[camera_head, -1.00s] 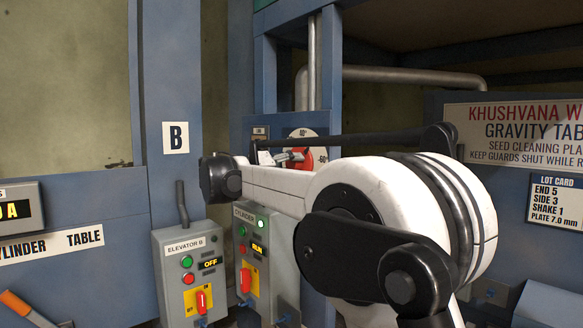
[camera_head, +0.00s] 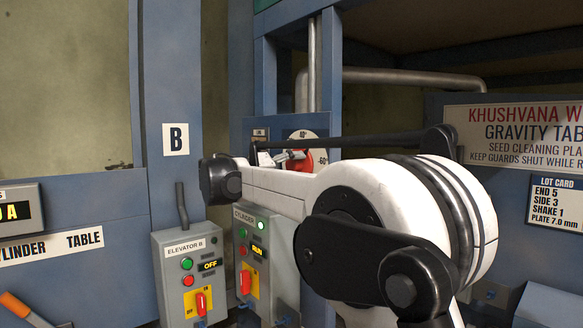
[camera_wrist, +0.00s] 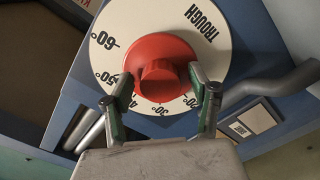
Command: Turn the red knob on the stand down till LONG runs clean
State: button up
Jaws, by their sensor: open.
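The red knob (camera_wrist: 160,68) sits on a white round dial marked TROUGH (camera_wrist: 218,35) with degree marks of 20 to 60 in the wrist view. My gripper (camera_wrist: 162,90) is open, with one finger on each side of the knob's raised grip. Whether the fingers touch it, I cannot tell. In the head view the red knob (camera_head: 303,160) is partly hidden behind my arm and gripper. The dial (camera_head: 318,134) shows a 60° mark at its right. No LONG outlet can be made out.
The ELEVATOR B box (camera_head: 187,270) reads OFF, and the CYLINDER box (camera_head: 262,262) beside it has a lit green lamp. A grey bent pipe (camera_wrist: 285,84) runs near the dial. The gravity table sign (camera_head: 520,130) and lot card (camera_head: 556,203) are at right.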

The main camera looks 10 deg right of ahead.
jog(key=v, duration=1.2)
jog(key=s+d+f+n+g+y+b, duration=0.2)
jog(key=s+d+f+y+b, duration=0.4)
jog(key=s+d+f, duration=0.95)
jog(key=s+a+f+y+b, duration=0.1)
jog(key=s+f+y, duration=0.2)
jog(key=s+f, duration=0.5)
jog(key=s+a+f+y+b, duration=0.2)
jog(key=s+f+y, duration=0.1)
jog(key=s+f, duration=0.6)
jog(key=s+a+f+t+y+b, duration=0.1)
jog(key=s+f+y, duration=0.3)
jog(key=s+f, duration=0.5)
notch_tip(320, 180, down, 2)
jog(key=shift+a+f+n, duration=0.1)
jog(key=shift+a+n, duration=0.2)
jog(key=shift+a, duration=0.15)
jog(key=shift+f+b, duration=0.1)
jog(key=shift+b, duration=0.25)
